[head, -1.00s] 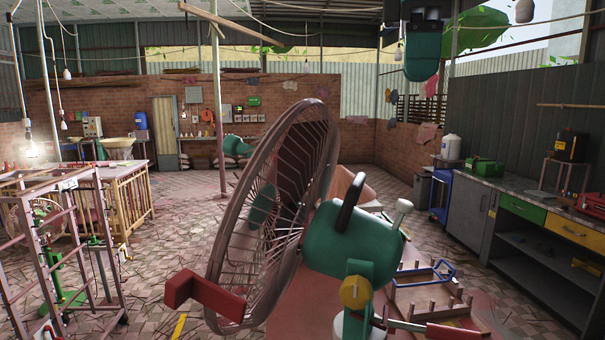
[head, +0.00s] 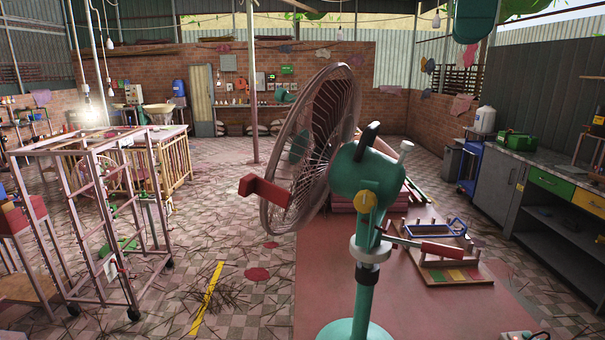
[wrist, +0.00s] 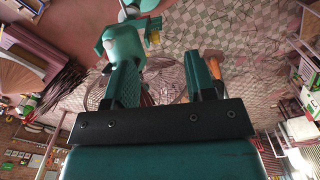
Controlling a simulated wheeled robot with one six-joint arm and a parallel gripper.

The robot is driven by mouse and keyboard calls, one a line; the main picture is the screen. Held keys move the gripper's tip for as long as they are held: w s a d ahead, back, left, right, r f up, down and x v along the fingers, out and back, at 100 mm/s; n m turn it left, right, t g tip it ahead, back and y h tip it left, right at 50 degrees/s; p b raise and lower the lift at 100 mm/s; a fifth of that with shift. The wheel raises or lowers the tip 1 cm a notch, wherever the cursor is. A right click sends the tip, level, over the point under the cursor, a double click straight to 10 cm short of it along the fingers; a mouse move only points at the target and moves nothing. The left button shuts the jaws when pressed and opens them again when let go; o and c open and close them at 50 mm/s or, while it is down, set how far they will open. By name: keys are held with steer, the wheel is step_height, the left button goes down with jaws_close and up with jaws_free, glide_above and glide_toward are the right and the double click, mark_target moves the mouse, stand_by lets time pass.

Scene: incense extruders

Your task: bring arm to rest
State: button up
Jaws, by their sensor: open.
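My gripper (wrist: 165,70) shows in the wrist view. Its two teal fingers stand apart, with nothing held between them. Beyond the fingers are the wire cage and teal motor housing (wrist: 124,44) of a fan, apart from the fingers as far as I can tell. In the head view the same fan (head: 368,180) stands upright on a teal post at the centre right. The gripper's fingers do not show in the head view; only a teal rounded part hangs at its upper right edge.
A pink metal frame (head: 105,230) on wheels stands at left. A grey counter (head: 545,175) with drawers lines the right wall. Tiled floor around the yellow stripe (head: 207,298) is mostly open, with scattered sticks.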

steer(key=s+a+f+m+y+b, duration=0.15)
steer(key=f+b, duration=0.25)
steer(key=f, duration=0.8)
steer(key=s+f+m+h+b, duration=0.1)
steer(key=s+f+b, duration=0.25)
steer(key=f, duration=0.85)
steer(key=s+a+f+m+y+b, duration=0.1)
steer(key=s+f+y+b, duration=0.1)
steer(key=s+f, duration=0.4)
steer(key=s+a+f+m+y+b, duration=0.1)
steer(key=s+a+f+m+b, duration=0.1)
steer(key=s+f, duration=0.5)
step_height(320, 180, down, 6)
steer(key=shift+f+y+b, duration=0.1)
steer(key=shift+y+b, duration=0.25)
steer(key=shift+b, duration=0.1)
